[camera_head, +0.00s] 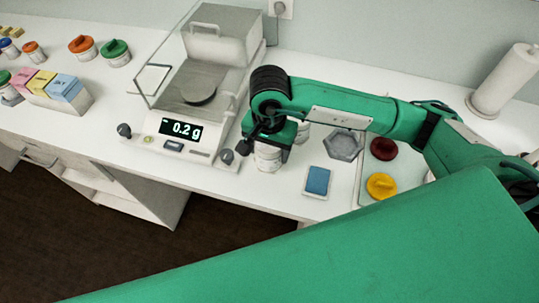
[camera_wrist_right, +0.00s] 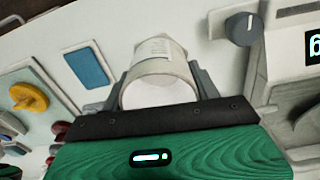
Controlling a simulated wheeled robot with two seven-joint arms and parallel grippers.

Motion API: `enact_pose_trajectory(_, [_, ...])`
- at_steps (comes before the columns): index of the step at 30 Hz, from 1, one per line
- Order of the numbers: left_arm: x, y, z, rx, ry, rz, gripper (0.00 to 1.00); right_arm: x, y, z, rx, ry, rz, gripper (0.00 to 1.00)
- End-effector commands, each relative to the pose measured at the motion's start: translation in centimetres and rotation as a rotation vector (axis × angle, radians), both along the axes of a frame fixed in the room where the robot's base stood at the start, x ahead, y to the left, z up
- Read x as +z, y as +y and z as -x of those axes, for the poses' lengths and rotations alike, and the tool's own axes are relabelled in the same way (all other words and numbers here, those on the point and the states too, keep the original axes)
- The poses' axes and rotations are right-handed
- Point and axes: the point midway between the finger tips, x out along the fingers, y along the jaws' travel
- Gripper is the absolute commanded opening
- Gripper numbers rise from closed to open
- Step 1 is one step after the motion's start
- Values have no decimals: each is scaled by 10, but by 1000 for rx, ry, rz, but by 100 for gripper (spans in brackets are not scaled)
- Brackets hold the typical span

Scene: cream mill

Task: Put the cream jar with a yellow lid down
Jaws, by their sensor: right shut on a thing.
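My right gripper (camera_head: 266,140) points down beside the scale, near the counter's front edge. It is shut on a white cream jar (camera_head: 268,158). In the right wrist view the jar (camera_wrist_right: 160,82) sits between both fingers (camera_wrist_right: 158,88), with a printed label on its side. No lid shows on it. I cannot tell whether its base touches the counter. A yellow lid (camera_head: 381,186) lies apart, on the tray at the right; it also shows in the right wrist view (camera_wrist_right: 29,97). My left gripper is out of view.
The scale (camera_head: 172,146) reads 0.2 g, left of the jar. A blue pad (camera_head: 317,180), a grey hexagonal dish (camera_head: 343,146) and a dark red lid (camera_head: 383,148) are to the right. Lidded jars (camera_head: 116,53) stand at the left. A paper roll (camera_head: 504,80) stands far right.

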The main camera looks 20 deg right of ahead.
Motion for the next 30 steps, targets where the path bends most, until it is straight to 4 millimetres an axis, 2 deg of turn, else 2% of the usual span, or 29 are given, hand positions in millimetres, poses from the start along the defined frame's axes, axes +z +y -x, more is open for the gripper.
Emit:
enact_pose_trajectory(6, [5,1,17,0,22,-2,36,-20,0,1,0,3,2,35])
enact_pose_trajectory(12, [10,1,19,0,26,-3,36,-44,0,0,0,1,1,35])
enact_pose_trajectory(25, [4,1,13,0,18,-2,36,-51,0,0,1,-2,0,35])
enact_pose_trajectory(26, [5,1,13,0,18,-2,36,-50,0,0,1,-1,0,65])
enact_pose_trajectory(28, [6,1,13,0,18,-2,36,-49,0,0,0,-1,1,79])
enact_pose_trajectory(29, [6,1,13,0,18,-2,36,-49,0,0,0,-1,1,83])
enact_pose_trajectory(30, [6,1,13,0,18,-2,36,-49,0,0,0,-1,1,83])
